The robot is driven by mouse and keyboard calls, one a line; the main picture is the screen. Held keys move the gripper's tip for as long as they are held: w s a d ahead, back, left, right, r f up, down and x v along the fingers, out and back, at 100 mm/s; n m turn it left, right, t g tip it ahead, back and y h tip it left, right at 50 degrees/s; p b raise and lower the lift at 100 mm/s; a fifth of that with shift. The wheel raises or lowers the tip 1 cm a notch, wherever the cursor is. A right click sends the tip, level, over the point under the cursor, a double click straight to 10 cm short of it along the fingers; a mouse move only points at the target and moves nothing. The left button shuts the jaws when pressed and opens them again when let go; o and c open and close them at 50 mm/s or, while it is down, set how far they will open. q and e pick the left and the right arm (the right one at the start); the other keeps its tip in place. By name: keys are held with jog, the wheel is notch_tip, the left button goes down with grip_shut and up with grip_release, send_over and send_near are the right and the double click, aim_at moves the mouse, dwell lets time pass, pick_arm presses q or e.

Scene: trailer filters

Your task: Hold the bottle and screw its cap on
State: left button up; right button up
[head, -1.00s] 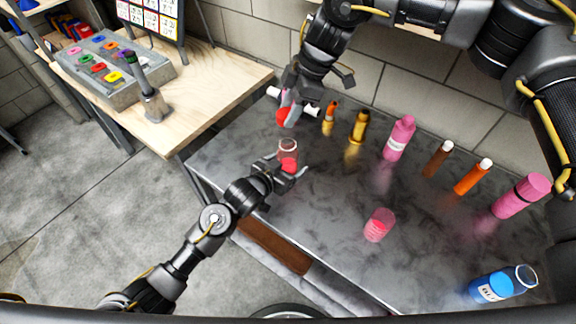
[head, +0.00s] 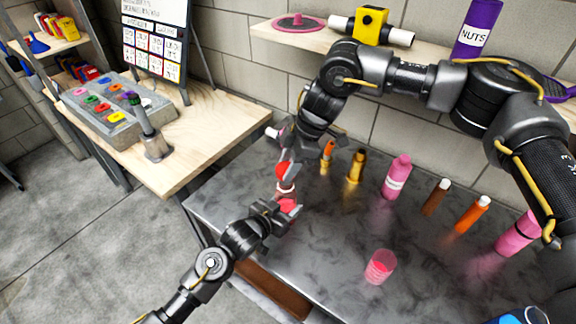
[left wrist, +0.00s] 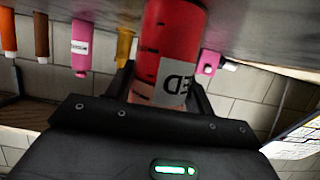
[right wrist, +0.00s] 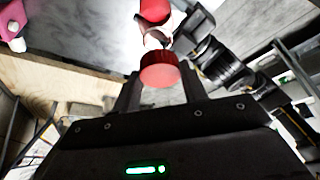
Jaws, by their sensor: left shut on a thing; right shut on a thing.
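The red bottle (head: 289,205) with a clear neck stands upright near the left end of the dark table. My left gripper (head: 284,211) is shut around its body; the bottle's label shows in the left wrist view (left wrist: 172,50). My right gripper (head: 284,167) is shut on the red cap (head: 282,170) and holds it just over the bottle's mouth. In the right wrist view the cap (right wrist: 160,70) sits between the fingers, close to the clear neck (right wrist: 156,38). I cannot tell whether cap and rim touch. The right hand partly hides the cap in the head view.
A cup of pink liquid (head: 380,267) stands on the table to the right. Along the back stand a gold bottle (head: 356,167), a pink bottle (head: 396,178), and brown (head: 436,198) and orange (head: 473,214) tubes. A wooden desk (head: 190,150) adjoins at left.

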aim_at(286, 201)
jog(key=shift+f, duration=0.35)
dwell(0.3)
jog(key=shift+f, duration=0.9)
jog(key=shift+f, duration=0.6)
jog(key=shift+s+m+t, duration=0.25)
jog(key=shift+m+t, duration=0.25)
jog(key=shift+m, duration=0.7)
jog(key=m, duration=0.2)
jog(key=m+t, duration=0.1)
jog(key=m, duration=0.1)
jog(key=shift+s+a+t+h, duration=0.1)
jog(key=shift+s+t+h, duration=0.05)
jog(key=shift+t+h, duration=0.15)
jog(key=m+h, duration=0.1)
jog(key=m, duration=0.2)
jog(key=m+t, duration=0.1)
jog(key=m, duration=0.2)
jog(key=shift+a+t+h, duration=0.15)
jog(key=shift+t+h, duration=0.15)
jog(key=shift+h, duration=0.1)
jog(key=m+h, duration=0.1)
jog(key=m, duration=0.2)
jog(key=shift+s+m+t, duration=0.1)
jog(key=shift+m+t, duration=0.2)
jog(key=shift+m, duration=0.1)
